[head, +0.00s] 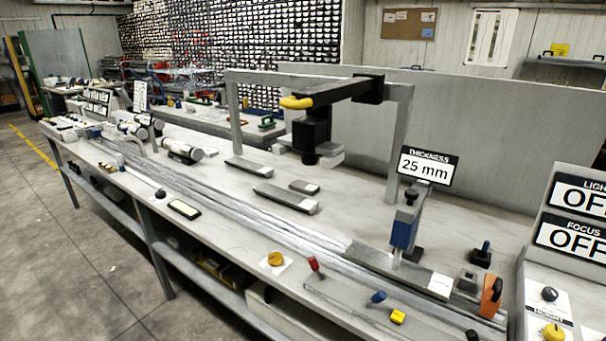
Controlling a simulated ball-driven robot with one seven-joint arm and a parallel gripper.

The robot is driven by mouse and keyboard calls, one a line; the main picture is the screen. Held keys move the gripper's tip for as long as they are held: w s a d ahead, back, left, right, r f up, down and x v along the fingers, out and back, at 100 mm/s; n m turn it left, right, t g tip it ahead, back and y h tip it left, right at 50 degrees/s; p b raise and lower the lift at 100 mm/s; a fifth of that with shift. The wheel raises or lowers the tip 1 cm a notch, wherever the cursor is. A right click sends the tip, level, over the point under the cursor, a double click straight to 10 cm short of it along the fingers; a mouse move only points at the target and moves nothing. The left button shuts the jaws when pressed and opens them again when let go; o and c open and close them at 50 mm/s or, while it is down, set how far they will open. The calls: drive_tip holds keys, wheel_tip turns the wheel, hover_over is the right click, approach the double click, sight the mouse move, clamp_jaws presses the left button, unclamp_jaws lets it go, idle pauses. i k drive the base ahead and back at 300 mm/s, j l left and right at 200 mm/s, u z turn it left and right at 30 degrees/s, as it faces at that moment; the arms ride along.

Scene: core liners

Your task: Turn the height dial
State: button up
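A control panel (534,275) stands at the lower right edge, partly cut off. On it are a dark knob (550,293) and, below it, a yellow knob (553,332) at the frame's bottom edge. A small label between them seems to read "HEIGHT", but it is too small to be sure which knob it belongs to. Above the knobs, signs read "LIGHT" (580,195) and "FOCUS" (572,238), each apparently showing OFF. My gripper is not in view.
A long bench (225,205) carries rails, a gantry (400,145) with a black arm, and a "THICKNESS 25 mm" sign (428,165). Another yellow knob (275,259), red and blue levers and an orange-handled device (491,296) sit near its front. The floor (60,250) at left is clear.

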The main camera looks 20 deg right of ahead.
sight(549, 294)
drive_tip(key=z, duration=0.45)
drive_tip(key=k+j+z, duration=0.1)
drive_tip(key=z, duration=0.3)
drive_tip(key=k+z, duration=0.15)
drive_tip(key=z, duration=0.3)
